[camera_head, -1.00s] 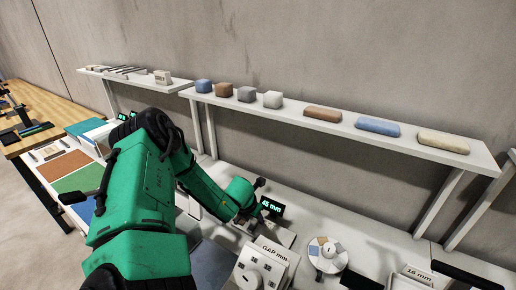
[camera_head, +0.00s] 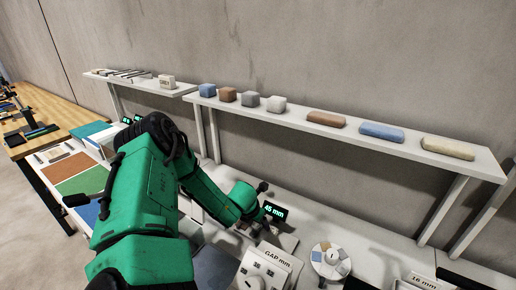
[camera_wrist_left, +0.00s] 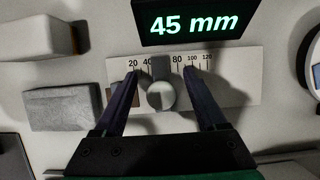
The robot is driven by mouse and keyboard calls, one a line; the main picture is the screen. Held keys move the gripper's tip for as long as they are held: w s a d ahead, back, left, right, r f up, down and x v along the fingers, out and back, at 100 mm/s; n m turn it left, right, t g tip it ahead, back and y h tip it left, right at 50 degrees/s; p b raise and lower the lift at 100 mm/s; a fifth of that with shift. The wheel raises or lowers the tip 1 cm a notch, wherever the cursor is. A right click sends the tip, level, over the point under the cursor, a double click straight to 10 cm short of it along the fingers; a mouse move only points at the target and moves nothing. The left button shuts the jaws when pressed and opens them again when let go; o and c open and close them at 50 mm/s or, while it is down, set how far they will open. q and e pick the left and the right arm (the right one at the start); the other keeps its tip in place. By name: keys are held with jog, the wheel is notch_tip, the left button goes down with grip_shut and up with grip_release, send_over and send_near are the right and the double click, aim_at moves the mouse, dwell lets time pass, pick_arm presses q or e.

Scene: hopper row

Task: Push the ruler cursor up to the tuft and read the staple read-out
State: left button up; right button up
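The ruler (camera_wrist_left: 240,88) is a pale plate with printed marks from 20 to 120. Its cursor (camera_wrist_left: 161,96), a round grey knob, stands near the 40 to 60 part of the scale. My left gripper (camera_wrist_left: 163,74) is open, with one dark finger on each side of the knob and gaps showing between. A small brown patch (camera_wrist_left: 115,97), perhaps the tuft, shows at the ruler's left end, partly hidden by the left finger. The staple read-out (camera_wrist_left: 195,22) shows 45 mm in green; it also shows in the head view (camera_head: 275,212). My right gripper is not seen.
A grey block (camera_wrist_left: 65,107) lies left of the ruler. A box marked GAP mm (camera_head: 268,265) and a round dial (camera_head: 331,260) stand right of my left arm. A white shelf (camera_head: 405,146) with coloured blocks runs along the wall.

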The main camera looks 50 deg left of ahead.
aim_at(254, 227)
pick_arm(q)
jog(key=shift+r, duration=0.5)
jog(key=p+v, duration=0.3)
jog(key=v, duration=1)
jog(key=shift+s+r, duration=0.25)
jog(key=shift+s, duration=0.15)
jog(key=shift+d, duration=0.1)
jog(key=shift+f, duration=0.1)
